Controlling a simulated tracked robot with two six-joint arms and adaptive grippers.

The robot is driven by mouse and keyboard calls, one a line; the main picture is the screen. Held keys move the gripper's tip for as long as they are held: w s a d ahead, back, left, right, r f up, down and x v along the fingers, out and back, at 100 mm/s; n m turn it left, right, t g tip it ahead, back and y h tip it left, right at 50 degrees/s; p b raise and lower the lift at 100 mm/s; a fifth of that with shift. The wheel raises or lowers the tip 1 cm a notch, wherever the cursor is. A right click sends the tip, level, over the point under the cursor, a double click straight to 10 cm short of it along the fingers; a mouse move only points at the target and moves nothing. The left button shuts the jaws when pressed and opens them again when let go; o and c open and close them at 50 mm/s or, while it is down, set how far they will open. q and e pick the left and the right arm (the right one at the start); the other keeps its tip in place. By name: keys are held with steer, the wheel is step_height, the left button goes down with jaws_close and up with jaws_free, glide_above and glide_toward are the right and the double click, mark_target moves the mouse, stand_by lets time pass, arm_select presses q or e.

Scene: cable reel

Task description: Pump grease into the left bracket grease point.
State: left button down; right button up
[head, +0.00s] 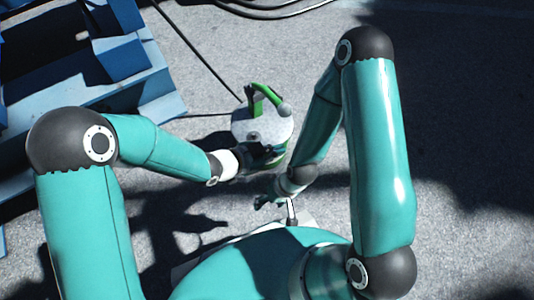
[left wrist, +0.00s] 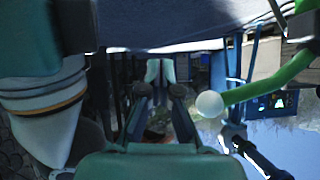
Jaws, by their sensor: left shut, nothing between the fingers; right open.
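The grease pump (head: 262,126) stands on the ground in the middle of the head view, with a pale round top and a green lever (head: 262,92) ending in a pale ball. The lever and its white ball (left wrist: 209,103) also show in the left wrist view, right of the fingers. My left gripper (head: 262,158) is beside the pump, partly hidden by it. Its fingers (left wrist: 160,71) are shut and empty in the left wrist view, apart from the ball. My right gripper (head: 268,200) is open, low in front of the pump. I cannot make out the left bracket grease point.
A blue framework (head: 125,60) stands at the upper left. A thin dark hose (head: 196,52) runs from the top towards the pump, and thicker cables (head: 270,14) lie at the top. Grey ground (head: 465,110) at the right is clear.

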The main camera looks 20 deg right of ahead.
arm_select(q)
steer(key=a, duration=0.1)
steer(key=s+a+r, duration=0.1)
steer(key=s+a+r+p, duration=0.1)
steer(key=shift+s+a+r, duration=0.1)
steer(key=shift+a+r, duration=0.05)
steer(key=shift+a, duration=0.25)
arm_select(e)
steer(key=shift+r, duration=0.7)
stand_by(0.4)
steer(key=shift+c, duration=1.2)
steer(key=c, duration=0.8)
arm_select(q)
steer(key=w+a+f+n+t+y, duration=0.1)
steer(key=a+f+n+y, duration=0.1)
steer(key=a+f+n, duration=0.4)
steer(key=w+a+f+n+y, duration=0.1)
steer(key=a+f+n+y, duration=0.2)
steer(key=a, duration=0.6)
arm_select(e)
jaws_close()
arm_select(q)
steer(key=s+a+f+n+g+y, duration=0.2)
steer(key=s+a+f+n, duration=0.3)
steer(key=s+a+n, duration=0.3)
steer(key=a+n, duration=0.2)
steer(key=a, duration=0.1)
steer(key=shift+s+a+f+n, duration=0.25)
steer(key=shift+s+f+n, duration=0.05)
steer(key=shift+s+f, duration=0.1)
